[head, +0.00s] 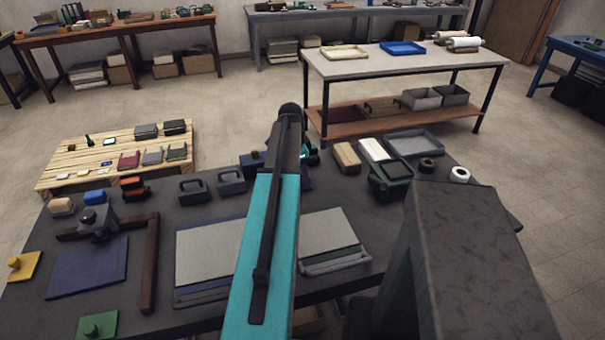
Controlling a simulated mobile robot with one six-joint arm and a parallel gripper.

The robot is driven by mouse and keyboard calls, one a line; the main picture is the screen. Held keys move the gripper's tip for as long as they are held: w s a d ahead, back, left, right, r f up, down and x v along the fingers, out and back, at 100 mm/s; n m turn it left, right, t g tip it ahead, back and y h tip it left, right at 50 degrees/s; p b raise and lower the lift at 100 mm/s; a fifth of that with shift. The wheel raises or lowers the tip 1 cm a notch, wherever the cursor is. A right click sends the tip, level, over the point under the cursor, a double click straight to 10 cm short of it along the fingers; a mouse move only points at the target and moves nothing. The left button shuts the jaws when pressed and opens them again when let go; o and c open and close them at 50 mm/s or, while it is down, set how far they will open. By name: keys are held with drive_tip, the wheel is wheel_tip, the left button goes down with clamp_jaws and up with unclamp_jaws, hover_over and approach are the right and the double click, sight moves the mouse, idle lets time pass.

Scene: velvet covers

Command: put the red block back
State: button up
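I cannot make out a red block for certain. An orange-red and black object (134,187) lies at the back left of the dark worktable (200,212). A dark red bin (129,161) stands on the pallet behind the table. My teal arm reaches over the middle of the table. My gripper is mostly hidden behind the arm; only small dark and teal parts (307,160) show beside it. Whether it holds anything cannot be seen. A blue square cover (88,267) lies at left, a yellow knobbed cover (24,266) and a green knobbed cover (98,325) nearby.
A dark L-shaped bar (150,262) lies beside the blue cover. Grey panels (209,250) lie at the middle. Two dark handled blocks (193,191), a tan block (346,157), a dark green-rimmed bin (391,181) and a grey tray (414,143) stand towards the back.

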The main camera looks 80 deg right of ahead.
drive_tip(key=shift+f, duration=0.15)
drive_tip(key=o, duration=1.1)
drive_tip(key=shift+r, duration=0.2)
wheel_tip(320, 180, up, 12)
drive_tip(key=w+b, duration=0.1)
drive_tip(key=shift+w+a+b, duration=0.35)
drive_tip(key=shift+a, duration=0.05)
drive_tip(key=shift+f, duration=0.1)
idle(0.3)
